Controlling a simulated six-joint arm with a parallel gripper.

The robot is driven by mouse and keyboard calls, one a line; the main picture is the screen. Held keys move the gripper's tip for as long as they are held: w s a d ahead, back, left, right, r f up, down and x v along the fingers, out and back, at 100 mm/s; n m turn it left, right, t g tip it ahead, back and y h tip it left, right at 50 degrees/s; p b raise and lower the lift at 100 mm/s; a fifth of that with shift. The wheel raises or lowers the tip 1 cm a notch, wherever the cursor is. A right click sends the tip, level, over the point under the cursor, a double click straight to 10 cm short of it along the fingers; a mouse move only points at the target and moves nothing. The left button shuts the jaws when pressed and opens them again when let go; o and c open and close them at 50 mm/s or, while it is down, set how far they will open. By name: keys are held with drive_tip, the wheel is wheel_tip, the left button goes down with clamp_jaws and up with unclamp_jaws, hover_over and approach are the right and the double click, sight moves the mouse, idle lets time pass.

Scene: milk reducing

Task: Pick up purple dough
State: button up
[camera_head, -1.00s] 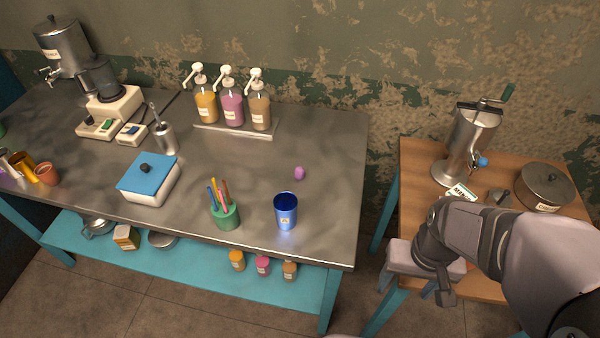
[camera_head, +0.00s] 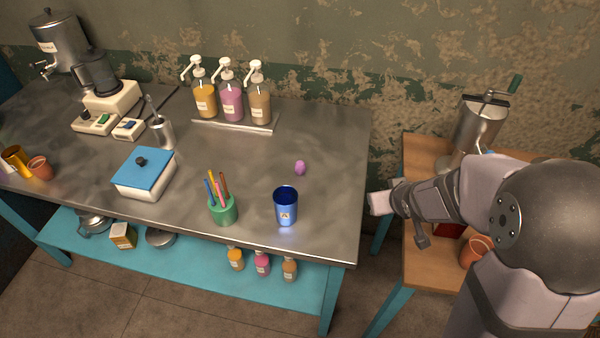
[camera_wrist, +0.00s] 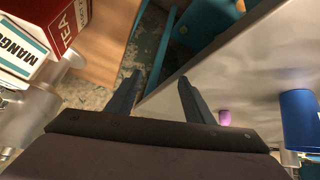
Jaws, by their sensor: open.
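The purple dough (camera_head: 300,167) is a small rounded lump on the metal table, above and slightly right of the blue cup in the head view. In the wrist view the purple dough (camera_wrist: 225,117) shows to the right of my fingers, beside the blue cup. My gripper (camera_wrist: 158,82) is open with nothing between its two dark fingers. In the head view my arm reaches in from the right, with its end near the metal table's right edge, apart from the dough. The fingertips cannot be made out there.
The blue cup (camera_head: 285,206) and a green holder (camera_head: 222,209) with colored sticks stand near the front edge. A white box with a blue lid (camera_head: 146,173) and pump bottles (camera_head: 231,102) are further left. A wooden table (camera_head: 425,255) stands right, across a gap.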

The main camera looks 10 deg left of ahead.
sight(302, 165)
drive_tip(key=w+a+n+y, duration=0.1)
drive_tip(key=a, duration=0.1)
drive_tip(key=w+a+t+y+b, duration=0.1)
drive_tip(key=w+a, duration=0.1)
drive_tip(key=a, duration=0.1)
drive_tip(key=w+a+f+n+y, duration=0.1)
drive_tip(key=a, duration=0.2)
drive_tip(key=shift+w+n+t+y, duration=0.3)
drive_tip(key=shift+w, duration=0.05)
drive_tip(key=a+n+y, duration=0.1)
drive_tip(key=a, duration=0.2)
drive_tip(key=a+n+y+b, duration=0.1)
drive_tip(key=a+y, duration=0.1)
drive_tip(key=a, duration=0.1)
drive_tip(key=a+y, duration=0.1)
drive_tip(key=a, duration=0.2)
drive_tip(key=shift+a+r+n+y+b, duration=0.3)
drive_tip(key=shift+r+n+y+b, duration=0.05)
drive_tip(key=shift+r+n+y, duration=0.05)
drive_tip(key=shift+s+a+r+y, duration=0.15)
drive_tip(key=shift+a+y, duration=0.15)
drive_tip(key=shift+a, duration=0.15)
drive_tip(key=shift+p+x, duration=0.75)
drive_tip(key=shift+x, duration=2.95)
drive_tip(key=shift+s+a, duration=0.1)
drive_tip(key=shift+s, duration=0.05)
drive_tip(key=c, duration=1.1)
wheel_tip(302, 165, up, 10)
drive_tip(key=shift+f, duration=0.1)
